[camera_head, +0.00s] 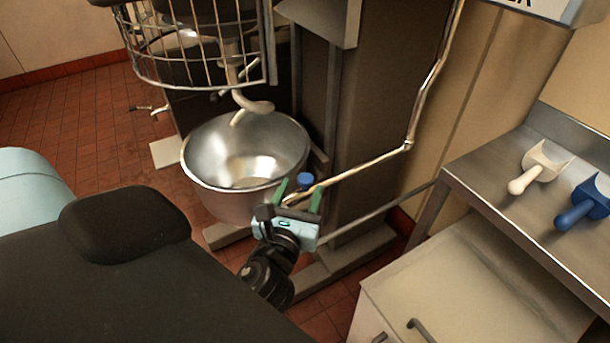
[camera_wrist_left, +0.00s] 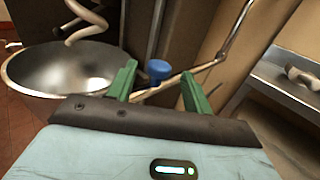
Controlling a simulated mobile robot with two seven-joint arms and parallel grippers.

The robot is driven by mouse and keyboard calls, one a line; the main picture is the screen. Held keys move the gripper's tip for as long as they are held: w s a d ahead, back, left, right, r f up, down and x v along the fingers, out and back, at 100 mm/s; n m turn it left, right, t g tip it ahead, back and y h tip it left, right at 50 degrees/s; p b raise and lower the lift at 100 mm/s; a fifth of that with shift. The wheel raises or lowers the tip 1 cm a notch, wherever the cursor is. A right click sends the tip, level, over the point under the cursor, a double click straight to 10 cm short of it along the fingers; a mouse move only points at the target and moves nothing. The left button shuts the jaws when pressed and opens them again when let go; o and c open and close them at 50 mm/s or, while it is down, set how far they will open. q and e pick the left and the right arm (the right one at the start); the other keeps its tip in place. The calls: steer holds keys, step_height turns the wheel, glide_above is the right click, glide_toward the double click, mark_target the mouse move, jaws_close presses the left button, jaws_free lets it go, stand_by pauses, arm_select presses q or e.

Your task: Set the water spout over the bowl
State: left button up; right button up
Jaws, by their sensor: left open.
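The water spout (camera_head: 360,167) is a thin metal pipe. It comes down the wall to an elbow, then runs left to a blue knob (camera_head: 305,180) near its free end. The steel mixing bowl (camera_head: 215,190) stands under the mixer. The spout's end shows near the bowl's right rim, partly hidden by my gripper. My left gripper (camera_head: 299,188) is open, its green fingers on either side of the knob in the picture. In the left wrist view the knob (camera_wrist_left: 158,68) shows between and beyond the fingertips; contact cannot be told. My right gripper is not in view.
A wire guard (camera_head: 190,50) and a dough hook (camera_head: 250,105) hang above the bowl. A steel counter (camera_head: 500,190) with a white scoop (camera_head: 540,167) and a blue scoop (camera_head: 585,202) is at the right. A pale bin (camera_head: 470,290) stands below it.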

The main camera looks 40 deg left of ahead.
mark_target(303, 183)
arm_select(q)
steer(key=shift+x, duration=2.3)
steer(key=shift+s, duration=0.1)
jaws_close()
